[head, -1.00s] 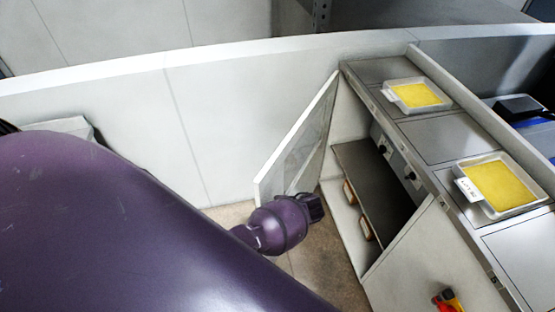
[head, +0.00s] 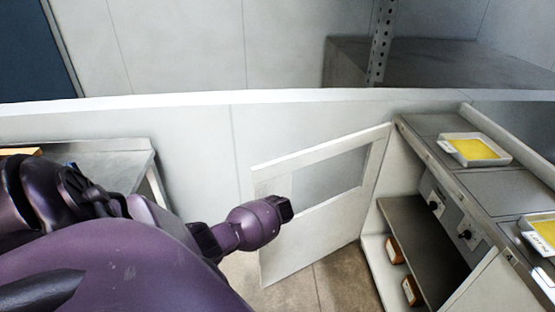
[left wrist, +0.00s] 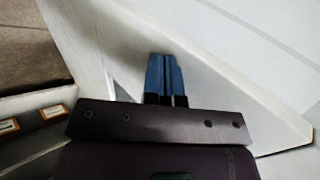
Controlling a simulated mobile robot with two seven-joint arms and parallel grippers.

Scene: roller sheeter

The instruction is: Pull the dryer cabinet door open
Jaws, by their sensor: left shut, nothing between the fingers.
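The dryer cabinet door (head: 320,215) is a white panel with a window. It stands swung out from the cabinet (head: 385,240), with its hinged side on the right, so the interior with its dark shelf (head: 420,235) shows. My left gripper (head: 287,208) is in front of the door, near its free side. In the left wrist view the blue fingers (left wrist: 164,72) are together and empty, over a white panel (left wrist: 225,75) that looks like the door. Whether they touch it I cannot tell. My right gripper is not in view.
Trays of yellow sheets, one of them the nearer-back tray (head: 475,150), sit on the counter at right. Small wood-coloured blocks (head: 395,250) are low in the cabinet. A metal table (head: 105,160) stands at left. A low white wall (head: 200,130) runs behind. Brown floor (head: 345,285) lies clear below the door.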

